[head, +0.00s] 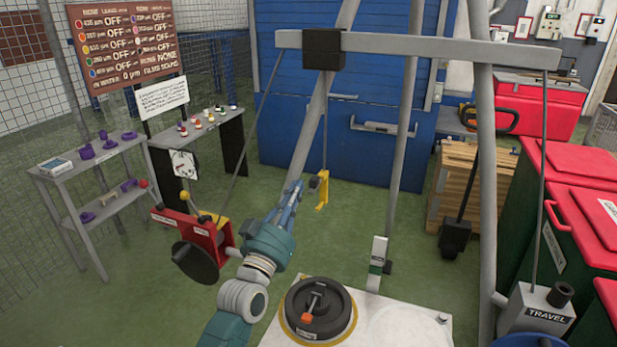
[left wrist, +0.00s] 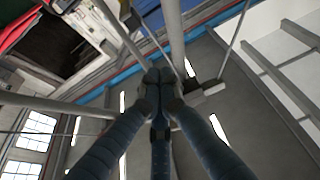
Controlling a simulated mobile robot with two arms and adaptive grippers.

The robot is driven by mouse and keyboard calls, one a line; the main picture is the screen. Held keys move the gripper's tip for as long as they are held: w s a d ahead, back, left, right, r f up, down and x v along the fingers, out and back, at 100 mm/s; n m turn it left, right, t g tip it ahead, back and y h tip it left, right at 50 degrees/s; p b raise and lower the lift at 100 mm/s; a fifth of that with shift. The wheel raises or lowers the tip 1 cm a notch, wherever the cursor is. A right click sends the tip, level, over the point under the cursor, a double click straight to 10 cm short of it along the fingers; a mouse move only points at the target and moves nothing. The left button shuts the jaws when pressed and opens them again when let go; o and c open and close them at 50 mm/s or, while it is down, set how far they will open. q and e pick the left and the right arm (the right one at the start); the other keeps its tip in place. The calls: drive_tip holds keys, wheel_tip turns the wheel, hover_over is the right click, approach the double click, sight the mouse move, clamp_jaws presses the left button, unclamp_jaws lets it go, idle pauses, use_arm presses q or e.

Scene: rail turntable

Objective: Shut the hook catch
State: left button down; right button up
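The yellow hook (head: 322,192) hangs on a thin line from the beam, with a small dark block at its upper side. Its catch is too small to make out as open or closed. My left gripper (head: 297,186) points up beside the hook, just left of it in the head view, apparently apart from it. In the left wrist view, the left gripper's fingers (left wrist: 158,78) meet at their tips with nothing visible between them. A small dark and grey piece (left wrist: 203,88) shows right of the tips, but I cannot tell what it is. My right gripper is not in view.
A grey beam (head: 440,48) on slanted posts spans overhead. A red winch (head: 193,232) with a dark drum stands left of my arm. A round black turntable piece (head: 318,310) sits on a white base below. A grey box marked TRAVEL (head: 540,308) is at right.

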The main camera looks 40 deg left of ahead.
use_arm(q)
wheel_tip(320, 180, up, 3)
drive_tip(key=p, duration=0.3)
hover_over(309, 191)
drive_tip(key=shift+s+r, duration=0.1)
drive_tip(key=shift+r, duration=0.05)
wheel_tip(309, 191, down, 3)
drive_tip(key=shift+r, duration=0.1)
drive_tip(key=shift+f, duration=0.8)
